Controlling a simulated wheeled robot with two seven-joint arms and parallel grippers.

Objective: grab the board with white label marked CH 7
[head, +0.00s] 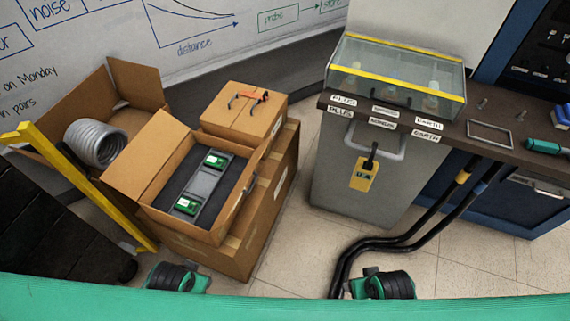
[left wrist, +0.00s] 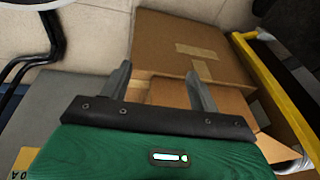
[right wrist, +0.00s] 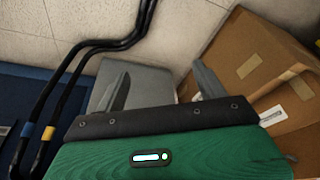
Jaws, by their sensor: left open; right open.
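Two small green boards with white labels lie in an open cardboard box (head: 150,172) in the head view. The far board (head: 215,160) and the near board (head: 187,205) sit on a grey strip (head: 202,185) over dark lining. The label writing is too small to read, so I cannot tell which is CH 7. My left gripper (left wrist: 160,82) is open and empty in its wrist view, with cardboard boxes beyond its fingers. My right gripper (right wrist: 160,82) is open and empty, with a grey cabinet and boxes beyond. Neither gripper's fingers show in the head view. No board shows in either wrist view.
A closed box (head: 240,115) with a red-and-black tool (head: 250,97) stands behind the open box. A coil (head: 95,143) lies in another box at left, near a yellow frame (head: 75,175). A grey cabinet (head: 350,165) and black cables (head: 400,240) are at right.

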